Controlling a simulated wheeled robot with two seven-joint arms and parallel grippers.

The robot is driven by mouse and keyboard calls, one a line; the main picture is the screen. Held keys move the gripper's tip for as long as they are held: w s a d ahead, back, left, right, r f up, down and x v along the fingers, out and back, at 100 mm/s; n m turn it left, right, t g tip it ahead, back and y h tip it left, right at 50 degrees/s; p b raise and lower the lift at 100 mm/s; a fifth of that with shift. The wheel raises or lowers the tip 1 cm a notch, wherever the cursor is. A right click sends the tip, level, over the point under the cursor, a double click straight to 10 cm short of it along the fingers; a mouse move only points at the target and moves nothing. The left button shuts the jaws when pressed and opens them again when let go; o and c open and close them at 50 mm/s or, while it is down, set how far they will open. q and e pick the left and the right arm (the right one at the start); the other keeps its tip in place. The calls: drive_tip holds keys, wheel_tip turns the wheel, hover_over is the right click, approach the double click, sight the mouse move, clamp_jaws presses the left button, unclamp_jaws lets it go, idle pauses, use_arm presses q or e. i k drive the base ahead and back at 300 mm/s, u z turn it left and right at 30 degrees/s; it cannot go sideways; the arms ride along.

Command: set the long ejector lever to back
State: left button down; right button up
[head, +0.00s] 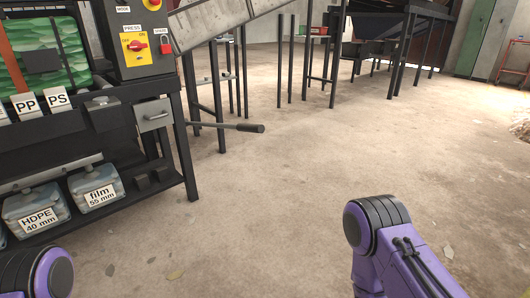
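A long lever, which appears to be the ejector lever (225,126), sticks out to the right from the side of the dark machine frame (187,140). It has a thin grey rod and a thick dark grip at its free end (251,128). It lies nearly level, well above the floor. Its pivot is hidden behind the frame's leg. Neither of my grippers is in view. Only purple and black parts of my arms show at the bottom left and bottom right, apart from the lever.
A yellow switch plate with a red knob (136,47) and a red padlock (164,44) are on the control box. Labelled bins, film (97,193) and HDPE (38,219), sit low at left. Thin dark posts (280,62) stand behind the lever. The floor (300,170) to its right is clear.

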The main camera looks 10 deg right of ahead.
sight(257, 128)
drive_tip(key=z, duration=0.95)
drive_tip(key=i, duration=0.6)
drive_tip(key=u, duration=0.2)
